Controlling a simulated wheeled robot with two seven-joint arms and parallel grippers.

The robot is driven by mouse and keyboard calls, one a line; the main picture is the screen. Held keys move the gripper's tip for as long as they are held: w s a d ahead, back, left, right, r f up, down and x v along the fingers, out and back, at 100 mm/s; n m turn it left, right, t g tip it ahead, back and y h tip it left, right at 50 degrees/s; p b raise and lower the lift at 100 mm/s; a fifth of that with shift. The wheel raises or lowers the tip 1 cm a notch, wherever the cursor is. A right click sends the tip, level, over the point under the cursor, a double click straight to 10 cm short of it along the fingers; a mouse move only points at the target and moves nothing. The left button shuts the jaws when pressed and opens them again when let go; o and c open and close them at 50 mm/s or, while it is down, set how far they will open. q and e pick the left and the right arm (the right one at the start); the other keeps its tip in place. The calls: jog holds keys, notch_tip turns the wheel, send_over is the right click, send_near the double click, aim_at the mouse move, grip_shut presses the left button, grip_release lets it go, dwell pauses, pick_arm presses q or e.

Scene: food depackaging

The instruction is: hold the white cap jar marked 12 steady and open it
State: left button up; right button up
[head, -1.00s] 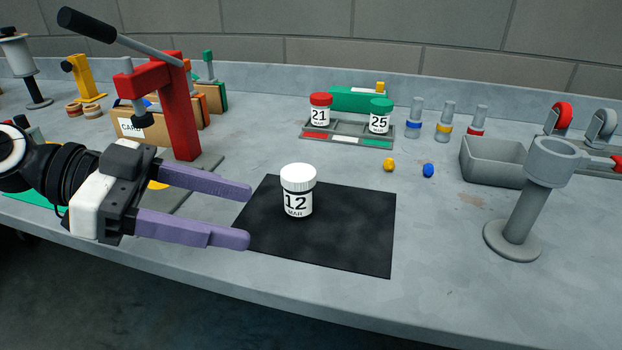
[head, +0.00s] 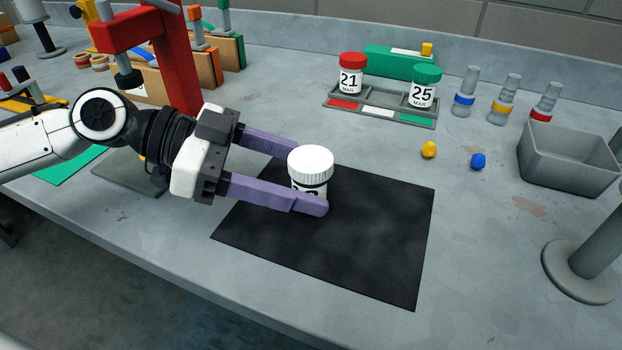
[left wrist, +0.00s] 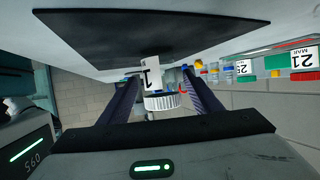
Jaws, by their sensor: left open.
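The white cap jar marked 12 (head: 311,165) stands upright on the black mat (head: 380,240), its cap on. My left gripper (head: 312,178) is open, with its two purple fingers on either side of the jar. The near finger hides part of the jar's label. In the left wrist view the jar (left wrist: 160,100) shows between the two fingers, with the picture upside down. I cannot tell whether either finger touches the jar. My right gripper is not in view.
A tray (head: 388,108) behind holds a red cap jar (head: 352,74) and a green cap jar (head: 424,87). A yellow piece (head: 429,150) and a blue piece (head: 478,161) lie right of the mat. A grey bin (head: 565,160) and a red press (head: 180,65) stand farther out. The mat's right part is clear.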

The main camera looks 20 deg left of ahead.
aim_at(336, 204)
pick_arm(q)
jog(key=p+x, duration=0.1)
jog(key=x, duration=0.3)
jog(key=shift+w+d+r, duration=0.1)
jog(key=shift+d+r, duration=0.05)
jog(key=shift+w+d+f, duration=0.15)
jog(key=shift+d+f, duration=0.15)
jog(key=shift+d, duration=0.05)
jog(key=c, duration=1)
